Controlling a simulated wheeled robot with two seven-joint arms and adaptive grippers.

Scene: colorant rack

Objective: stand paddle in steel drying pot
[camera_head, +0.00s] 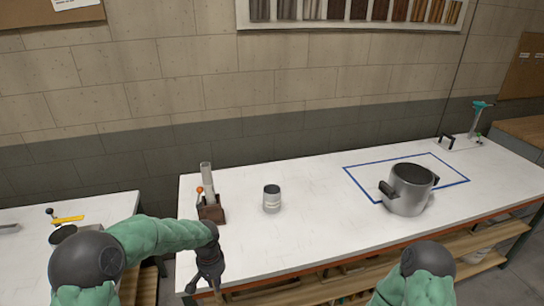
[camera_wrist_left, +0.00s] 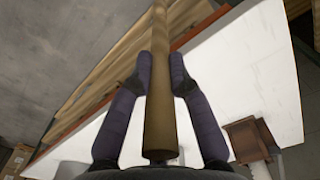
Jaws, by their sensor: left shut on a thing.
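My left gripper (camera_head: 212,285) hangs at the front edge of the white bench in the head view. In the left wrist view its two fingers (camera_wrist_left: 160,75) are shut on a long brown round stick, the paddle's handle (camera_wrist_left: 161,110). The paddle's far end runs out of the wrist view, and I cannot make the paddle out in the head view. A large steel pot (camera_head: 408,190) with black side handles stands upright on the right part of the bench, away from the left gripper. My right gripper is not in view.
A small grey labelled can (camera_head: 271,199) stands mid-bench. A brown holder (camera_head: 211,212) with a tall grey tube is left of it. Blue tape (camera_head: 365,190) outlines a rectangle by the pot. The white bench top (camera_head: 320,225) is clear between can and pot. A side table (camera_head: 105,210) is left.

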